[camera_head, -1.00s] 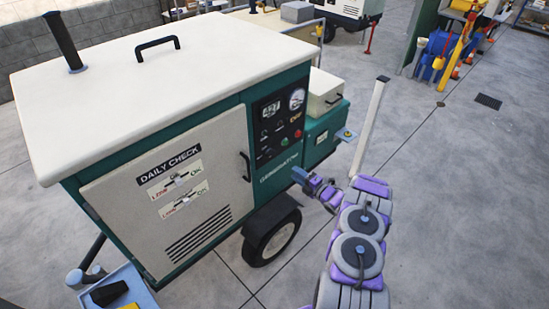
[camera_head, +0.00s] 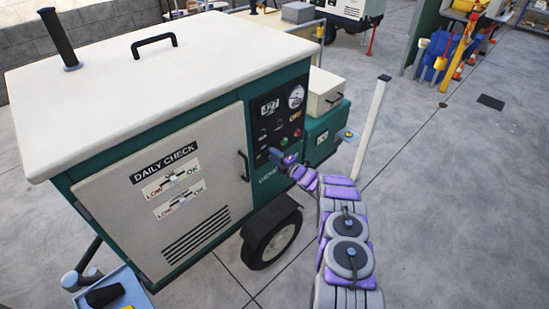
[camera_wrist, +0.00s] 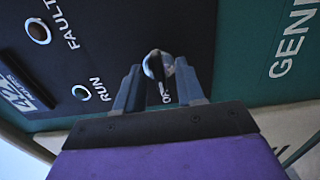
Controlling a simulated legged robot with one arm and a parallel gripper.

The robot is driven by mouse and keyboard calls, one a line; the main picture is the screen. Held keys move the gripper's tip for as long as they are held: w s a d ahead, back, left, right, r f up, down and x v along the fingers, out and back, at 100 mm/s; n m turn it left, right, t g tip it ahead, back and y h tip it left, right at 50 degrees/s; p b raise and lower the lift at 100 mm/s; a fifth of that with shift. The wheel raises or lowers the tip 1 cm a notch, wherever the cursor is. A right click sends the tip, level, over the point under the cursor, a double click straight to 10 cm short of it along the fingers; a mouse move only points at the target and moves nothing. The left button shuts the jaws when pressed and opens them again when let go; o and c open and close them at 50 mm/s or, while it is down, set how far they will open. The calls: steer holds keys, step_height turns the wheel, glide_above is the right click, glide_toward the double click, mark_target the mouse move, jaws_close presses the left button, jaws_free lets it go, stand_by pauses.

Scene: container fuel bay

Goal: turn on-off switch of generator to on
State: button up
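The generator (camera_head: 215,110) has a white top, teal body and a dark control panel (camera_head: 262,112) with a gauge, a display and buttons. My gripper (camera_head: 278,156) is at the lower part of this panel. In the wrist view a round metallic switch knob (camera_wrist: 156,65) sits on the dark panel, with a partly hidden label below it. The two blue fingers of my gripper (camera_wrist: 158,80) are apart, one on each side of the knob. Whether they touch it I cannot tell. In the head view the switch is hidden behind my gripper.
FAULT and RUN lamps (camera_wrist: 80,92) lie left of the knob in the wrist view. A door handle (camera_head: 244,166) sticks out left of the panel. A wheel (camera_head: 272,238) stands below. A white post (camera_head: 370,128) rises behind my arm.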

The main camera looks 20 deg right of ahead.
steer(key=shift+a, duration=0.2)
steer(key=c, duration=0.3)
jaws_close()
steer(key=shift+d, duration=0.1)
steer(key=shift+m, duration=0.3)
steer(key=m, duration=0.7)
steer(key=m+b, duration=0.1)
steer(key=m, duration=0.3)
steer(key=shift+s+f, duration=0.15)
steer(key=shift+f, duration=0.1)
steer(key=shift+m, duration=0.3)
